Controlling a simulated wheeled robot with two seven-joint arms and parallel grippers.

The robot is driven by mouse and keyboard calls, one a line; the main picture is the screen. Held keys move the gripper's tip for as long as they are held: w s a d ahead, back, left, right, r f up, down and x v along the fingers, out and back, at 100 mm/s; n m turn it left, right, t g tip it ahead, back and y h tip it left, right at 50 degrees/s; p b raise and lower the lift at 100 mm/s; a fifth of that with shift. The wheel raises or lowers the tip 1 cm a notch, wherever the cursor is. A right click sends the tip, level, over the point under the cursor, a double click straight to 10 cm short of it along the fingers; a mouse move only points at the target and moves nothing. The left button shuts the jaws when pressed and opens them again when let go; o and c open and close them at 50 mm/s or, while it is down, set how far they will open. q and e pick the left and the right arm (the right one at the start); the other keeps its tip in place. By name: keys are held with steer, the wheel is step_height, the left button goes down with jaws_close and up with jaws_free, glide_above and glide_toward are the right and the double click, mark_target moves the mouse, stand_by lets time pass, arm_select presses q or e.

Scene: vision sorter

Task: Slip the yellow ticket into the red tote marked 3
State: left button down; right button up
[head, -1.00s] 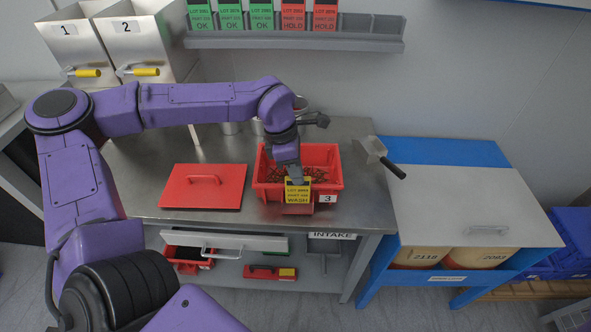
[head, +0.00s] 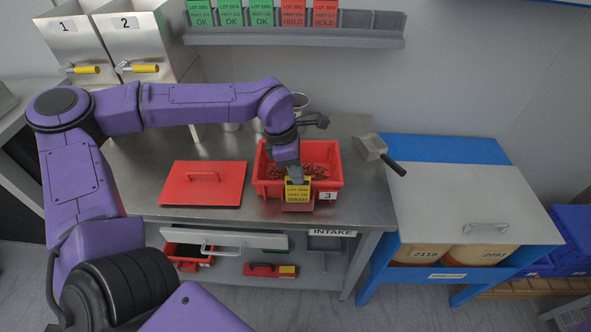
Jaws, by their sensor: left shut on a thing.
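The yellow ticket (head: 297,191) is held upright at the front wall of the red tote (head: 327,180) marked 3. My left gripper (head: 296,178) is shut on the ticket's top edge. The ticket's lower end meets a small red pocket (head: 297,207) on the tote's front, left of the white 3 label (head: 327,196). I cannot tell how deep the ticket sits in the pocket. The tote stands on the steel bench and holds small brownish parts. My right gripper is not in view.
A red lid (head: 203,190) lies left of the tote on the bench (head: 150,170). A metal scoop (head: 370,148) with a black handle lies to the right. A rail (head: 300,37) with green and red tickets is on the wall behind.

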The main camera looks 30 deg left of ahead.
arm_select(q)
steer(key=shift+f+b, duration=0.3)
steer(key=shift+f, duration=0.5)
stand_by(1.0)
steer(key=c, duration=1.1)
jaws_free()
steer(key=shift+o, duration=0.2)
steer(key=shift+r+p, duration=4.05)
steer(key=shift+f, duration=0.1)
